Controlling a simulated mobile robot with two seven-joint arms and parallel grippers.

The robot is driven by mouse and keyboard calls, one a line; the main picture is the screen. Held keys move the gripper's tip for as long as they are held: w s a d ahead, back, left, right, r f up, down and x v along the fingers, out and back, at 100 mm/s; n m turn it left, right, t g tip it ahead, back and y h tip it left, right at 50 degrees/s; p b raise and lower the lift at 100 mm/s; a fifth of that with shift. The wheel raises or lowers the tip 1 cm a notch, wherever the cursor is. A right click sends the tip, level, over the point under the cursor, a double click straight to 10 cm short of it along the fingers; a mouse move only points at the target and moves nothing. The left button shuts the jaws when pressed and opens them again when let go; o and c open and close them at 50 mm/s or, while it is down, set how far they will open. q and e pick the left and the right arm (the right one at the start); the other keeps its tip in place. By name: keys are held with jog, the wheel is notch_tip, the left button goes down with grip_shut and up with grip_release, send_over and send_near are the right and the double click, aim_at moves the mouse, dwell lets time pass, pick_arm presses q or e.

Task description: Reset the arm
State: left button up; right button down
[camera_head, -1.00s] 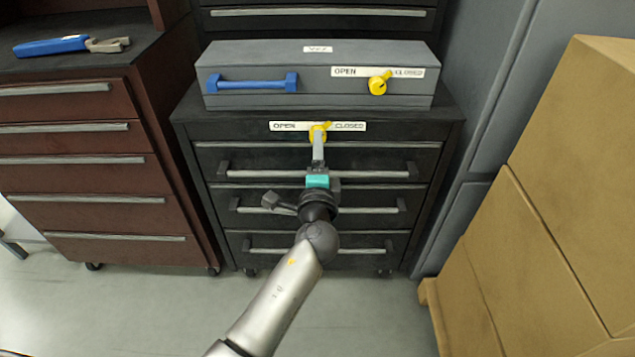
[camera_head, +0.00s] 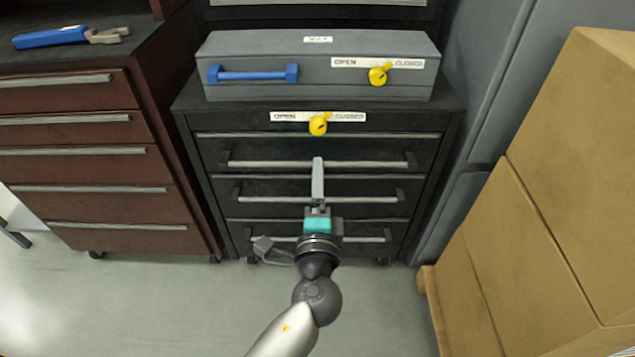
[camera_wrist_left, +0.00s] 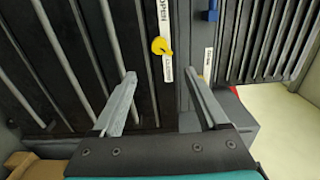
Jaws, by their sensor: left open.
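My left gripper (camera_head: 318,163) is in front of the black drawer cabinet (camera_head: 186,115), below its yellow knob (camera_head: 318,124) and apart from it. In the left wrist view its two grey fingers (camera_wrist_left: 159,78) are spread with nothing between them. The yellow knob also shows in that view (camera_wrist_left: 161,46), beyond the fingertips. The knob sits under an OPEN/CLOSED label (camera_head: 318,116), and its tab points up and slightly right. My right gripper is in neither view.
A grey case (camera_head: 320,90) with a blue handle (camera_head: 253,74) and a second yellow knob (camera_head: 379,75) stands on the cabinet. A blue-handled tool (camera_head: 50,38) lies on the red-brown cabinet (camera_head: 70,95) at left. Cardboard boxes (camera_head: 560,190) stand at right. The floor in front is clear.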

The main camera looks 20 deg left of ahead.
pick_arm(q)
jog(key=s+a+f+n+g+h+p, duration=0.1)
jog(key=s+f+n+g+h+p, duration=0.25)
jog(key=f, duration=0.85)
jog(key=s+a+f+m+g+p, duration=0.15)
jog(key=s+f+g, duration=0.4)
jog(key=f, duration=0.65)
jog(key=s+a+f+n+g+p, duration=0.1)
jog(key=s+a+f+n+g, duration=0.1)
jog(key=s, duration=0.6)
jog(key=s+a+f+n+g+p, duration=0.2)
jog(key=s+f+n, duration=0.3)
jog(key=s, duration=0.3)
jog(key=s+a+f+n+g+p, duration=0.2)
jog(key=s+a+f+n, duration=0.1)
jog(key=s, duration=0.6)
jog(key=shift+a+f+n+h, duration=0.3)
jog(key=shift+a+f+h, duration=0.15)
jog(key=shift+a+f, duration=0.3)
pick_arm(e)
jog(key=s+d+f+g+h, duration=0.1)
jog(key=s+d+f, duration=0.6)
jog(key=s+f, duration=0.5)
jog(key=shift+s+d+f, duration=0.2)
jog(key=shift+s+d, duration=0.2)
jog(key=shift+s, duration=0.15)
pick_arm(q)
jog(key=shift+s+d+f, duration=0.1)
